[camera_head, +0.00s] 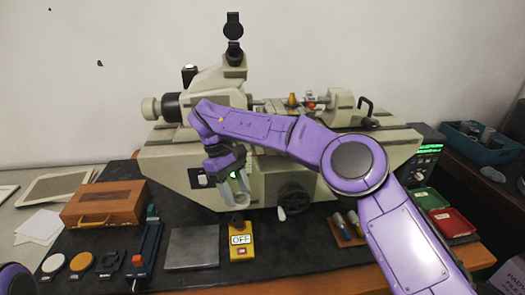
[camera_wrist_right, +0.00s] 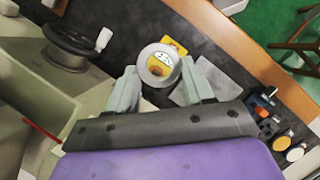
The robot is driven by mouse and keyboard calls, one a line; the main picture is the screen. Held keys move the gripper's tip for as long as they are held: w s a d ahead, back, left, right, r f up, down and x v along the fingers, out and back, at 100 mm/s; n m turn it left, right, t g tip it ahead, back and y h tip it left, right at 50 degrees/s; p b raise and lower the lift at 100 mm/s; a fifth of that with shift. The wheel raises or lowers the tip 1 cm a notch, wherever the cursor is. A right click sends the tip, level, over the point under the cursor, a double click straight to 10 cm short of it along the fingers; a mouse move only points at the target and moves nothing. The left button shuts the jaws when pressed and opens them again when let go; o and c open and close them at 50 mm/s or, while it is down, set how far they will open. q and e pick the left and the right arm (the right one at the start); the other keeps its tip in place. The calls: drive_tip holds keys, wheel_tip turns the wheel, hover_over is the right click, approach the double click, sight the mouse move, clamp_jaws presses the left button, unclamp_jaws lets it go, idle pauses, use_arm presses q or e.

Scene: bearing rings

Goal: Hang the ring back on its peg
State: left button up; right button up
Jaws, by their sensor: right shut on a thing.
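My right gripper (camera_head: 238,195) hangs over the front of the machine, pointing down, above the yellow switch box. In the right wrist view my right gripper (camera_wrist_right: 159,68) is shut on a grey metal ring (camera_wrist_right: 142,67). The ring sits between the two pale fingertips, and the yellow box shows through its hole. In the head view the ring is small and hard to separate from the fingers. I cannot make out which part is its peg. My left gripper is outside both views.
The large beige machine (camera_head: 180,150) fills the back of the bench. On the dark mat are the yellow OFF switch box (camera_head: 240,250), a grey plate (camera_head: 192,248), a blue tool (camera_head: 149,245) and small round pieces (camera_head: 81,262). A wooden case (camera_head: 104,204) stands left.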

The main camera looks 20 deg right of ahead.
drive_tip(key=s+a+f+m+g+y, duration=0.1)
drive_tip(key=s+a+f+m, duration=0.1)
drive_tip(key=a+f+m, duration=0.3)
wheel_tip(320, 180, down, 3)
drive_tip(key=shift+s+a+r+m+y, duration=0.2)
drive_tip(key=shift+a+m+y, duration=0.15)
drive_tip(key=shift+a, duration=0.8)
